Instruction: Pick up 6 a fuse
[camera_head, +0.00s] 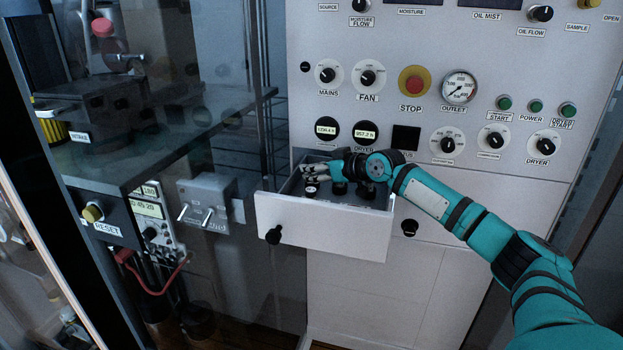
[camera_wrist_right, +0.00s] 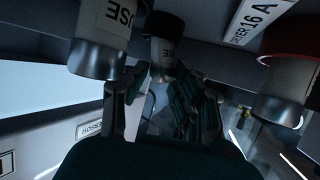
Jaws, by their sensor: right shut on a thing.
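An open white drawer (camera_head: 322,228) sticks out of the panel, with several dark-capped fuses in it. One fuse (camera_head: 312,189) shows below my right gripper (camera_head: 312,172), and another fuse (camera_head: 339,187) stands to its right. The right gripper reaches into the drawer from the right. In the right wrist view its fingers (camera_wrist_right: 158,92) are closed at a pale fuse with a dark cap (camera_wrist_right: 163,50); the exact contact is hard to see. A larger-looking fuse (camera_wrist_right: 98,45) is close on the left and another (camera_wrist_right: 285,85) on the right. My left gripper is not in view.
The drawer's front has a black knob (camera_head: 273,235). The panel above carries dials, a red stop button (camera_head: 414,83) and a gauge (camera_head: 459,88). A dark glass-like shelf (camera_head: 170,130) stands at the left. The drawer walls are close around the gripper.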

